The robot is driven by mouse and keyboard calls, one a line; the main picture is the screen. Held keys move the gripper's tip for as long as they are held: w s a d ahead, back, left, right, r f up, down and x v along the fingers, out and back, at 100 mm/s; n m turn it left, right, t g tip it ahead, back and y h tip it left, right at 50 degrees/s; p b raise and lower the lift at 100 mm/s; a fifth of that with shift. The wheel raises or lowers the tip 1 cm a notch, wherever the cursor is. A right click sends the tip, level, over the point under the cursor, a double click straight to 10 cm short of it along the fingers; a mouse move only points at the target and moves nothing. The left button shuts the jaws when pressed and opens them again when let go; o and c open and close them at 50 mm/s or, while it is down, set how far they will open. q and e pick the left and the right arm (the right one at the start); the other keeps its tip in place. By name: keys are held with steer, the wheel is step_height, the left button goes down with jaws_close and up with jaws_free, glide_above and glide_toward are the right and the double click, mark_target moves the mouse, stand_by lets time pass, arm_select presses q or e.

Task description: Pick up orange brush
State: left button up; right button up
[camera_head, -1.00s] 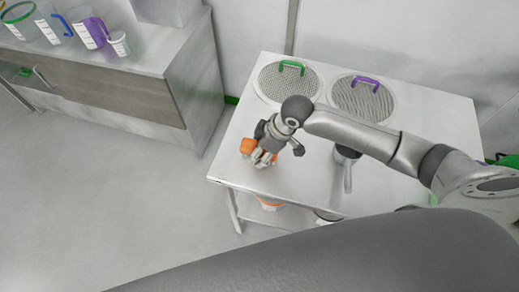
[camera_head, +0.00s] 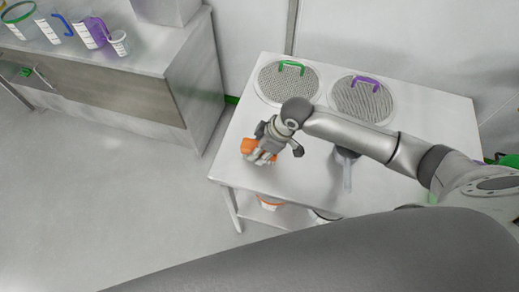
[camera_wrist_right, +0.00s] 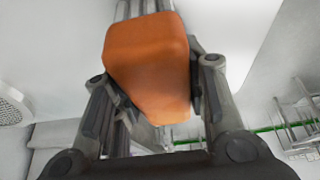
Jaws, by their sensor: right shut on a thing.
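The orange brush (camera_head: 248,146) is at the left front part of the white table, partly hidden by my right gripper (camera_head: 264,148). In the right wrist view the brush's orange block (camera_wrist_right: 148,65) fills the space between the two fingers of my right gripper (camera_wrist_right: 155,100). The fingers are shut on it, one on each side. I cannot tell whether the brush touches the table top. My left gripper is not in view.
The white table (camera_head: 310,185) holds a sieve with a green handle (camera_head: 288,84) and one with a purple handle (camera_head: 362,100) at the back. A grey-handled tool (camera_head: 347,172) lies right of the gripper. A cabinet with jugs (camera_head: 140,75) stands left.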

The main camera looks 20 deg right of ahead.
steer(key=shift+c, duration=1.1)
steer(key=shift+r+b, duration=0.15)
steer(key=shift+b, duration=0.2)
step_height(320, 180, up, 2)
steer(key=shift+w+r+b, duration=0.1)
steer(key=shift+r+b, duration=0.15)
steer(key=shift+b, duration=0.3)
steer(key=s+r, duration=0.1)
steer(key=r, duration=0.1)
steer(key=s+d+r, duration=0.1)
steer(key=r, duration=0.1)
steer(key=s+d+r, duration=0.1)
steer(key=shift+s+d+r+b, duration=0.15)
steer(key=shift+s+r+b, duration=0.25)
steer(key=s+d+r, duration=0.1)
steer(key=s, duration=0.1)
steer(key=s+d+r+b, duration=0.1)
steer(key=s+d+r, duration=0.1)
steer(key=s, duration=0.1)
steer(key=s+d+r, duration=0.1)
steer(key=s+r, duration=0.1)
steer(key=s, duration=0.1)
steer(key=shift+s+d+b, duration=0.25)
steer(key=shift+d+b, duration=0.1)
